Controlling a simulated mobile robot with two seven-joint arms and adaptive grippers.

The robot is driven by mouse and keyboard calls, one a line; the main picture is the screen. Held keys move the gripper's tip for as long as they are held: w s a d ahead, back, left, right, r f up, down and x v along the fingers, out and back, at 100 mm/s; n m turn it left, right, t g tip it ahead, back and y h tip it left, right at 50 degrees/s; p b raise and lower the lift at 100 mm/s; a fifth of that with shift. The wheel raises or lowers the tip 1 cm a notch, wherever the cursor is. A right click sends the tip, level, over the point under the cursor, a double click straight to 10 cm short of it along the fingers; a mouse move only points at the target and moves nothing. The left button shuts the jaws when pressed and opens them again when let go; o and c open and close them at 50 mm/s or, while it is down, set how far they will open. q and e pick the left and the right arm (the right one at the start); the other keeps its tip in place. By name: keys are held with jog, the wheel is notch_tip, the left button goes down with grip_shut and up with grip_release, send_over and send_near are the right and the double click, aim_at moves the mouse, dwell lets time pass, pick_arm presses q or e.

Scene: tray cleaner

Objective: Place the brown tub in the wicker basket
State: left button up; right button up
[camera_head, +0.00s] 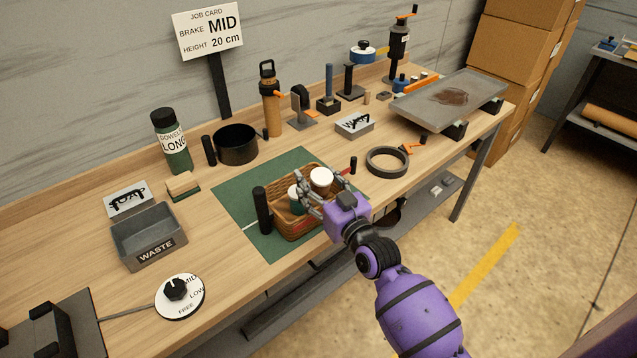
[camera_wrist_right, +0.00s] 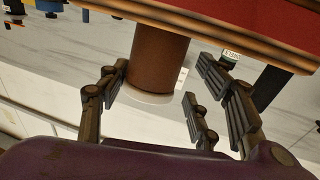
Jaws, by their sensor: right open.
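The brown tub with a white lid (camera_head: 321,177) stands upright at the right end of the wicker basket (camera_head: 284,228). Its brown side (camera_wrist_right: 158,58) shows upside down in the right wrist view, reaching out past the basket's rim (camera_wrist_right: 215,28). Its bottom is hidden by the basket. My right gripper (camera_head: 322,188) is open at the basket's right end, with its fingers spread to either side of the tub. In the wrist view the fingers (camera_wrist_right: 160,82) show gaps to the tub. My left gripper is not in view.
The basket stands on a green mat (camera_head: 264,167) and also holds a green container with a pale lid (camera_head: 295,193). A dark upright cylinder (camera_head: 262,210) is close to its left. A dark ring (camera_head: 388,162) lies to the right. A grey waste bin (camera_head: 150,237) stands left.

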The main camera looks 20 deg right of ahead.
jog(key=s+d+b, duration=0.1)
jog(key=s+d, duration=0.1)
jog(key=s, duration=0.8)
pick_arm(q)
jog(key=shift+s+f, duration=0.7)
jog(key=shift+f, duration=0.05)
pick_arm(e)
jog(key=s+f+g+h, duration=0.1)
jog(key=s+f+g, duration=0.4)
jog(key=s+f, duration=0.9)
jog(key=s+a+f+m+g+h, duration=0.1)
jog(key=s+f+g, duration=0.4)
jog(key=s+f, duration=0.9)
jog(key=shift+s+a+m+h, duration=0.3)
jog(key=shift+s+h, duration=0.1)
jog(key=shift+s, duration=2.75)
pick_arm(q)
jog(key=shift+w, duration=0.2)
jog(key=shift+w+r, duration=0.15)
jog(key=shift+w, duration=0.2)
pick_arm(e)
jog(key=shift+s+d+f, duration=0.15)
jog(key=shift+s, duration=0.5)
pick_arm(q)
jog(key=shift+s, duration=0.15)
